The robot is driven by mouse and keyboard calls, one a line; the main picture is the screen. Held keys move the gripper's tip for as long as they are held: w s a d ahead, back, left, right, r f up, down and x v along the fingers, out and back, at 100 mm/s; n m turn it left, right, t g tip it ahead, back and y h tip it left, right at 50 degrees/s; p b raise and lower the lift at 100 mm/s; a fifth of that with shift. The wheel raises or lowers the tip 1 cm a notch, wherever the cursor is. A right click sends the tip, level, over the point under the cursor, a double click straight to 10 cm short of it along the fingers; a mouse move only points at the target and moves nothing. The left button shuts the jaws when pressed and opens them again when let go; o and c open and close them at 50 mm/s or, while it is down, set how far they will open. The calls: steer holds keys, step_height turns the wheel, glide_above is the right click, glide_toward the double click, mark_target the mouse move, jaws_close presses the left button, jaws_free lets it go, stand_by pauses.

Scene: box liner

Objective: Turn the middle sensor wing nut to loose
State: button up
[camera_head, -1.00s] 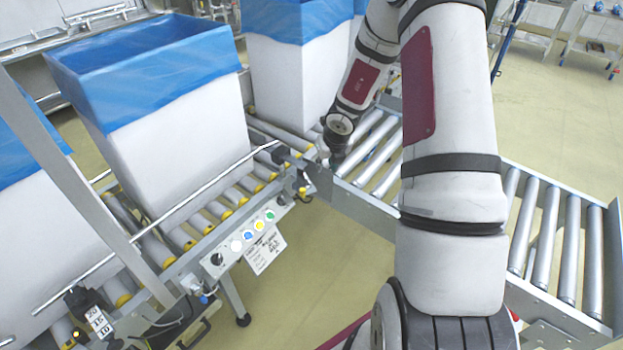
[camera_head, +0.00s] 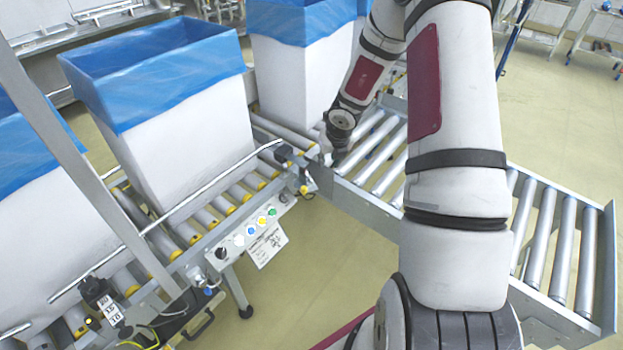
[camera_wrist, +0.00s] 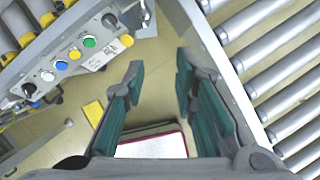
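A dark sensor (camera_head: 284,154) sits on a bracket at the far end of the conveyor's side rail, with a small yellow part below it; it also shows at the top of the wrist view (camera_wrist: 111,20). Another dark sensor with a number label (camera_head: 98,293) is at the lower left of the head view. I cannot tell which is the middle sensor, and no wing nut can be made out. My gripper (camera_wrist: 160,66) is open and empty, its teal-padded fingers apart over the floor beside the conveyor. In the head view it is small and partly hidden beside the roller conveyor.
A control panel (camera_head: 236,246) with coloured buttons is on the conveyor's side. Tall white boxes with blue liners (camera_head: 185,140) stand on the rollers. A second roller conveyor (camera_head: 372,202) lies to the right. The floor (camera_head: 310,275) between them is clear.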

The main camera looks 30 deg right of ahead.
steer(key=shift+r, duration=0.1)
steer(key=v, duration=1.2)
steer(key=shift+d, duration=0.1)
stand_by(0.5)
